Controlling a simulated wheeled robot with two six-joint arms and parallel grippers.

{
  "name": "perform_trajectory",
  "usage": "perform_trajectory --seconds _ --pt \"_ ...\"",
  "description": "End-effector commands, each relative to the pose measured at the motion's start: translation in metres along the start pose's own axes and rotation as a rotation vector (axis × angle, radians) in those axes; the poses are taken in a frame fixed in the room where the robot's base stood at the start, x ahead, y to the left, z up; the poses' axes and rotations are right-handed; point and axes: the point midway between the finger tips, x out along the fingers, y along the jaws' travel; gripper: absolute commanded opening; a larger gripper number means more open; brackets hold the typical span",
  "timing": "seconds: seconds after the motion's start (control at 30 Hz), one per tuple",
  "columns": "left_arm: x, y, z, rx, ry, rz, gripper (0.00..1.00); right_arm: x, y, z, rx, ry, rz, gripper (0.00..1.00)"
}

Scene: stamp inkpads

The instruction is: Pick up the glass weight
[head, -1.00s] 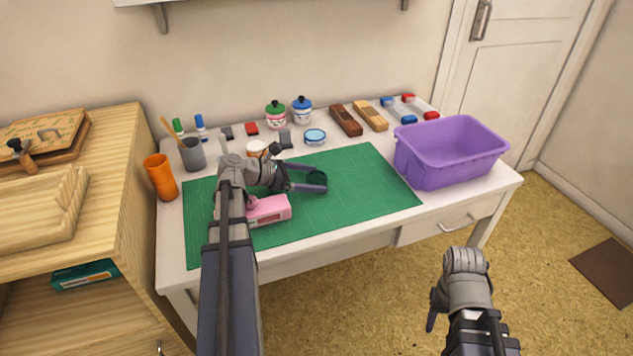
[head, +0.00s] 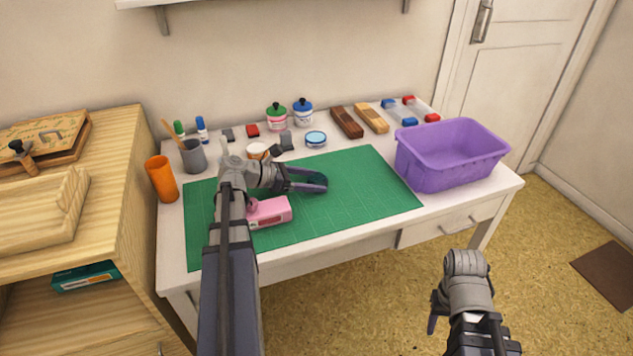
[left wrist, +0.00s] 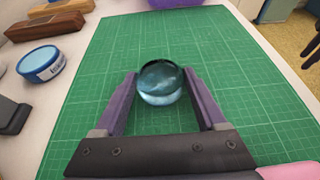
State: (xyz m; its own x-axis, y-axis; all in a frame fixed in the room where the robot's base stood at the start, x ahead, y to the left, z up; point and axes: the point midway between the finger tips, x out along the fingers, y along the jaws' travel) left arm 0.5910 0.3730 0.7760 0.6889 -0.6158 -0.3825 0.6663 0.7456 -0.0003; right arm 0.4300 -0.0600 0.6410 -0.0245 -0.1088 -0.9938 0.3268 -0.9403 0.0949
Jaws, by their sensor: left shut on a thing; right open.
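The glass weight (left wrist: 161,84) is a clear, dark teal ball in the left wrist view. It sits between the fingertips of my left gripper (head: 320,183), which is shut on it from both sides. The gripper is low over the green cutting mat (head: 370,185); I cannot tell whether the ball still touches the mat. In the head view the fingers mostly hide the ball. My right gripper (head: 436,312) is open and empty, out in front of the desk over the floor.
A pink box (head: 270,212) lies on the mat close to my left arm. A purple bin (head: 450,178) stands at the desk's right end. A blue-labelled tin (head: 316,139), jars, wooden blocks and cups line the back and left. The mat's right part is clear.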

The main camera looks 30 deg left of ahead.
Motion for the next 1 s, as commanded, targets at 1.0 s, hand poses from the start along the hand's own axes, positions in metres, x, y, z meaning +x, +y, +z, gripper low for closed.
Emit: perform_trajectory --seconds 1.0 --pt "-0.038 0.000 0.092 0.000 0.000 0.000 0.06 -0.099 0.009 0.006 0.000 0.000 0.000 0.50"
